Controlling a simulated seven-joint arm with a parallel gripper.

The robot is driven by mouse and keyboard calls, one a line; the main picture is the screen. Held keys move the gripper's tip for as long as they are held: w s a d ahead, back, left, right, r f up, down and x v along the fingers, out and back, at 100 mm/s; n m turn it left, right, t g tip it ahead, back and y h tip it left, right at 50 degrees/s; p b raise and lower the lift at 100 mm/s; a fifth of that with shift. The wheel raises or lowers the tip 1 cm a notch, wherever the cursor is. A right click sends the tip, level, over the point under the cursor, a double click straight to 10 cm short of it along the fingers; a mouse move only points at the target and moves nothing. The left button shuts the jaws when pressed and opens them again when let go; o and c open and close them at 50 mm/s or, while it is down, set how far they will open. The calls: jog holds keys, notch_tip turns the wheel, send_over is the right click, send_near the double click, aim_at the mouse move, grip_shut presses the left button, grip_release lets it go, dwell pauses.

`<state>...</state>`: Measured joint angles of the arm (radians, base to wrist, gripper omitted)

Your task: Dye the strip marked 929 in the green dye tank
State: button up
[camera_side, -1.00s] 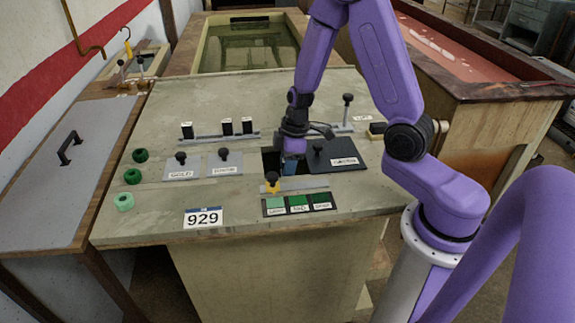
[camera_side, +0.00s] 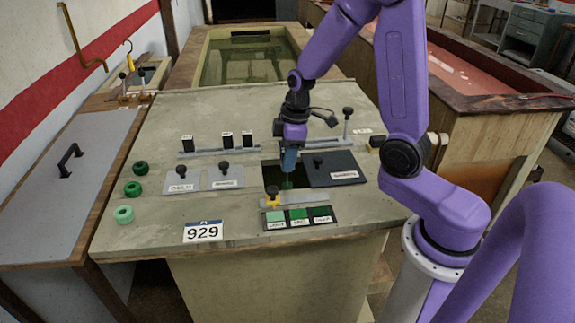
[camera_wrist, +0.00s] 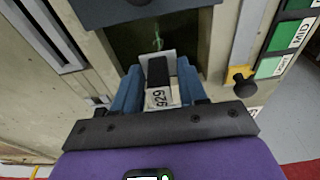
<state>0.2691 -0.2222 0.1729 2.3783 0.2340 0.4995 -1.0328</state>
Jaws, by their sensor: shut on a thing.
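My gripper (camera_side: 288,162) is above the dark square opening (camera_side: 270,174) in the bench top. It is shut on the strip's holder, which has a dark clip and a white tag marked 929 (camera_wrist: 160,97), upside down in the wrist view. A narrow green piece of the strip (camera_wrist: 157,42) hangs below the holder, over the opening; the side view shows it as a small green patch (camera_side: 287,184). Its lower end is hard to make out. The dark lid (camera_side: 330,169) lies to the right of the opening, leaving it uncovered.
A sample card (camera_side: 299,218) with three greens lies in front, below a rail with a yellow-black knob (camera_side: 272,197). A lever (camera_side: 347,122) stands behind right. Green rings (camera_side: 133,188) lie on the left edge.

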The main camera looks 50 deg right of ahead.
aim_at(288, 182)
jog(key=shift+r, duration=5.35)
jog(key=shift+f, duration=0.2)
jog(key=shift+f, duration=8.85)
